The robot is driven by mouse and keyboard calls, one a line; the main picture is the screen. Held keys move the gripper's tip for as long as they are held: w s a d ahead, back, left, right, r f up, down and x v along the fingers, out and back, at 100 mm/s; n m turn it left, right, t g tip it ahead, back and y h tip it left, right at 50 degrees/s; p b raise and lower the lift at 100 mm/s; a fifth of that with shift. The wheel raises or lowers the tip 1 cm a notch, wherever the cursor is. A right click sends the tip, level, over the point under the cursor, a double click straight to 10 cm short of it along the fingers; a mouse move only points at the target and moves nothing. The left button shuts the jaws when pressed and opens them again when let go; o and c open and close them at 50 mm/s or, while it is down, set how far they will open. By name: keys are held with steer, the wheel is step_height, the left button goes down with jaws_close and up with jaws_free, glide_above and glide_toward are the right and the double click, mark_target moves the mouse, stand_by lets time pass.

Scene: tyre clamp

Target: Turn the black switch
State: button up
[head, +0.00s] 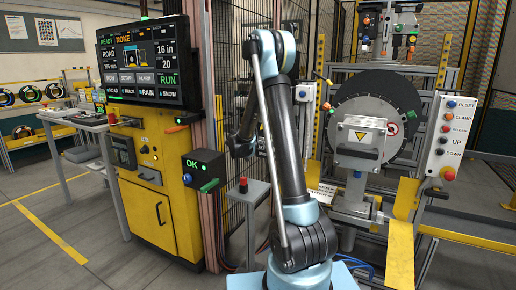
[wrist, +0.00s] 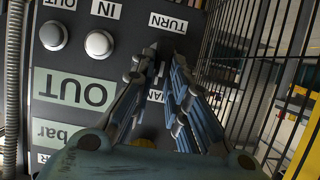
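My gripper (wrist: 161,68) reaches up the middle of the wrist view, towards a dark panel (wrist: 122,65) with upside-down lettering. Its two blue-grey fingers lean in towards each other, with a narrow dark gap at the tips. The tips lie below the TURN label (wrist: 168,22) and beside another label partly covered by them. The black switch is not clear; dark shapes between the fingertips blend with the panel, and I cannot tell whether the fingers touch it. In the head view my arm hides the gripper.
Two white round buttons (wrist: 76,40) and a green OUT display (wrist: 74,90) are on the panel. Black bars (wrist: 250,60) stand at its right. The head view shows a yellow console (head: 160,190), a small stand (head: 247,200) and a tyre machine (head: 370,120).

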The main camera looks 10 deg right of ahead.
jaws_close()
steer(key=shift+w+a+n+g+h, duration=0.2)
steer(key=shift+n+h, duration=0.15)
steer(key=shift+n, duration=0.15)
steer(key=shift+w+a+n+g+h, duration=0.1)
steer(key=shift+a+n+h, duration=0.05)
steer(key=shift+n+h, duration=0.3)
steer(key=o, duration=0.8)
jaws_free()
steer(key=shift+s, duration=0.15)
steer(key=v, duration=1.1)
steer(key=shift+s+a+r, duration=0.15)
steer(key=shift+a, duration=0.1)
